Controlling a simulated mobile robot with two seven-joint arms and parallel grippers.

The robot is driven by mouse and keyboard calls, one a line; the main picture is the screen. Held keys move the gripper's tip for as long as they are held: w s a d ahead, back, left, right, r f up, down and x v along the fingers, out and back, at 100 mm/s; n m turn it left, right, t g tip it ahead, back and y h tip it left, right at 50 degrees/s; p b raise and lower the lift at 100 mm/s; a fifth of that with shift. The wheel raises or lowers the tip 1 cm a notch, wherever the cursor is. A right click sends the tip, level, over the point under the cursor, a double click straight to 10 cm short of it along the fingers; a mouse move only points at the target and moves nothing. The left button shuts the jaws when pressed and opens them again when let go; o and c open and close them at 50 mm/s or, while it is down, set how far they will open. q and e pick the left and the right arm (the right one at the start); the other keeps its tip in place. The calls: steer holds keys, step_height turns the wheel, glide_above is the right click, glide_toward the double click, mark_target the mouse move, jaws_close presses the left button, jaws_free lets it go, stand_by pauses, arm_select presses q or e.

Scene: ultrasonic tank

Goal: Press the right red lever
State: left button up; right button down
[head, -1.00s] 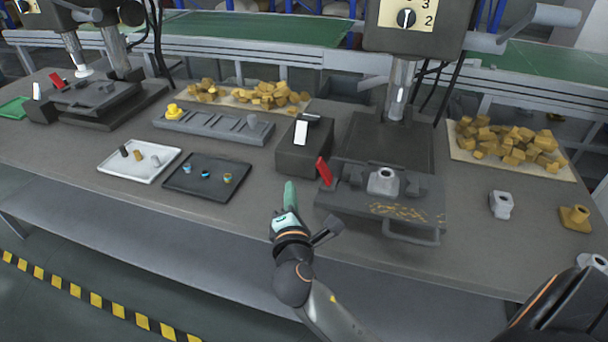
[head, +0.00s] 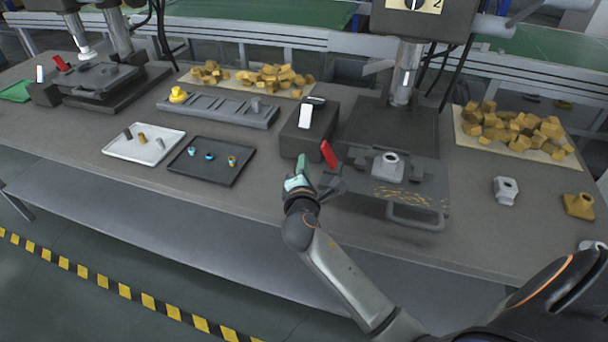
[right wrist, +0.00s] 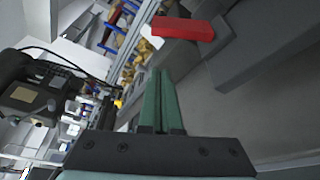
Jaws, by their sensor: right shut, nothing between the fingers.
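The right red lever (head: 328,153) stands tilted at the left front side of the right press fixture (head: 385,200). It also shows near the top of the right wrist view (right wrist: 183,28), ahead and to the right of the fingertips. My right gripper (head: 303,163) has green fingers held together with nothing between them. It is just left of the red lever, with a small gap seen in the head view. The shut fingers point forward in the right wrist view (right wrist: 160,85). A second red lever (head: 61,63) is on the far-left press. My left gripper is not in view.
A dark box with a white switch (head: 305,115) stands just behind the gripper. A grey fitting (head: 388,166) sits on the right fixture, whose handle (head: 415,217) juts forward. A white tray (head: 117,149) and a black tray (head: 185,172) lie to the left.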

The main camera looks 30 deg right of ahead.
mark_target(329, 155)
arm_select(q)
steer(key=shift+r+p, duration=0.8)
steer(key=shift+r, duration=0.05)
arm_select(e)
steer(key=d, duration=0.1)
steer(key=d+r, duration=0.1)
steer(key=d, duration=0.1)
steer(key=shift+s+d+r, duration=0.25)
steer(key=shift+s+r, duration=0.05)
steer(key=shift+s, duration=0.1)
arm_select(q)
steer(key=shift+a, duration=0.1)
